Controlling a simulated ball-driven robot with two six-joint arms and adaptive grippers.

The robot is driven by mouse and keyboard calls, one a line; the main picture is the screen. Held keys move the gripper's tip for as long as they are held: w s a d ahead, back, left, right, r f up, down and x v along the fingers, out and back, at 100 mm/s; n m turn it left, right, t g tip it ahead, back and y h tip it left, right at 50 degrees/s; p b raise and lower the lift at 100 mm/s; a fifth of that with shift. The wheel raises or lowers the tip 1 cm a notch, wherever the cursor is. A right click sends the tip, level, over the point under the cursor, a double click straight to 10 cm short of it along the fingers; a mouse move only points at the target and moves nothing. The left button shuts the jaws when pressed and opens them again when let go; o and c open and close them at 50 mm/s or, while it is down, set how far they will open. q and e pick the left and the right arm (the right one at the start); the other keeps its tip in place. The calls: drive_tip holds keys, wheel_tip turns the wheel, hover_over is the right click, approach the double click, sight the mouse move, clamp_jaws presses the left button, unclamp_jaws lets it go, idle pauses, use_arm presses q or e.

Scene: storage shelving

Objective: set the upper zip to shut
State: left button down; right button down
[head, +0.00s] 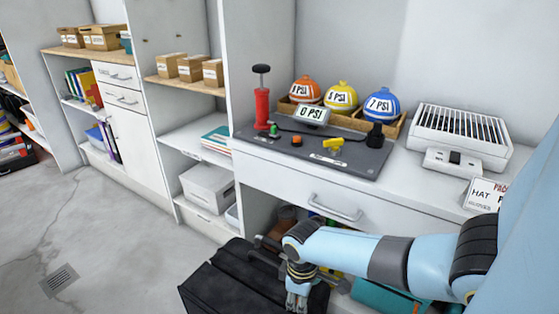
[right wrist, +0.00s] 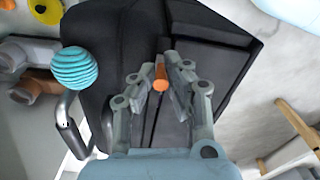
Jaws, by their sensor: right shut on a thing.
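A black bag (head: 215,285) lies on the floor in front of the white cabinet at the bottom of the head view. In the right wrist view the bag (right wrist: 115,45) fills the middle. A small orange tab (right wrist: 160,72), likely a zip pull, shows there between the fingertips. My right gripper (head: 298,300) points down over the bag's right part. In the right wrist view my right gripper (right wrist: 162,78) is shut on the orange tab, its fingers close to the bag. The zip line is hard to make out. My left gripper is not in view.
The cabinet drawer (head: 290,190) overhangs behind the bag. A grey board (head: 330,152) with a red pump (head: 262,105) stands on the counter. A striped blue ball (right wrist: 82,68) and a metal handle (right wrist: 70,130) are left of the fingers. Floor (head: 90,230) left of the bag is clear.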

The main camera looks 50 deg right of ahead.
drive_tip(key=shift+s+a+p, duration=0.1)
drive_tip(key=shift+s+p, duration=0.2)
drive_tip(key=shift+s, duration=0.5)
drive_tip(key=shift+s+f, duration=0.1)
drive_tip(key=shift+s, duration=0.1)
drive_tip(key=shift+s, duration=0.1)
drive_tip(key=c, duration=1.4)
unclamp_jaws()
drive_tip(key=shift+r, duration=0.3)
wheel_tip(320, 180, up, 12)
drive_tip(key=shift+f, duration=0.2)
